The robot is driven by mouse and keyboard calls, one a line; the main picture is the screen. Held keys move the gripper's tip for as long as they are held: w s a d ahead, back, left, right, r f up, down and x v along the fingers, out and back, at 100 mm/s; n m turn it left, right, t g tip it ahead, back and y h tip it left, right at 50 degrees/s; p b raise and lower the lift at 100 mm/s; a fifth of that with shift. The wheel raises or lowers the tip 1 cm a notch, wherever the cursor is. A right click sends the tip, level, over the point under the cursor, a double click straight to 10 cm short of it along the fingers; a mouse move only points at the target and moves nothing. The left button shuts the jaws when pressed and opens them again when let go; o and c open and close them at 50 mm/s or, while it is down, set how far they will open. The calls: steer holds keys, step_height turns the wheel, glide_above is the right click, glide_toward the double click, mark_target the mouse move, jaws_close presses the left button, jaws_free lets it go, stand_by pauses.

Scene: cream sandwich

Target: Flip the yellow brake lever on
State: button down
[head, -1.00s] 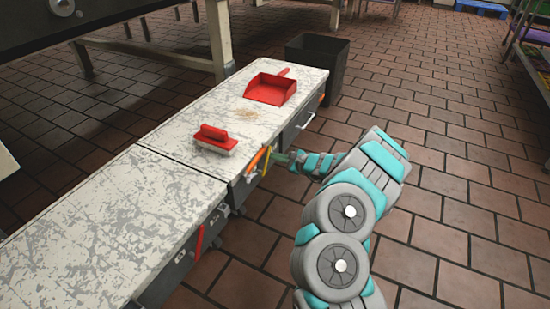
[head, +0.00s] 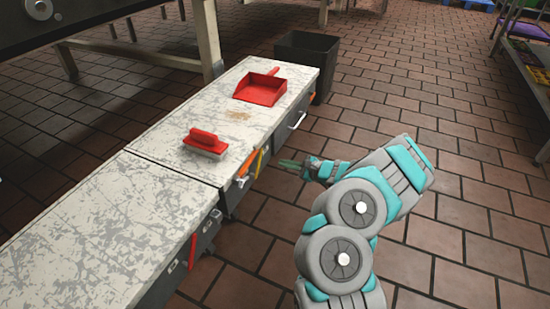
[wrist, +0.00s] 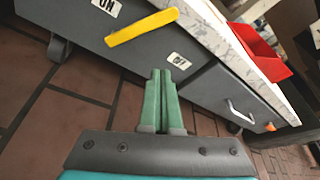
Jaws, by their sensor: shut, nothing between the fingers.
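The yellow brake lever (head: 259,163) is on the front face of the scratched white-topped cabinet. In the wrist view the lever (wrist: 142,27) lies slanted between an upside-down "ON" label (wrist: 107,6) at upper left and a second label, seemingly "OFF" (wrist: 179,61), at lower right. Which end is its pivot I cannot tell. My gripper (head: 281,163) is to the right of the lever in the head view, apart from the cabinet front. In the wrist view its green fingers (wrist: 161,72) are together and empty, pointing at the cabinet just below the lever.
An orange lever (head: 246,166) is left of the yellow one, and a red lever (head: 192,250) is on the nearer cabinet. A drawer handle (head: 297,120) sticks out farther along. A red brush (head: 205,142) and dustpan (head: 262,88) lie on top.

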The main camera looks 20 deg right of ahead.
steer(key=shift+v, duration=1.45)
steer(key=shift+s+a+f, duration=0.15)
steer(key=shift+a, duration=0.05)
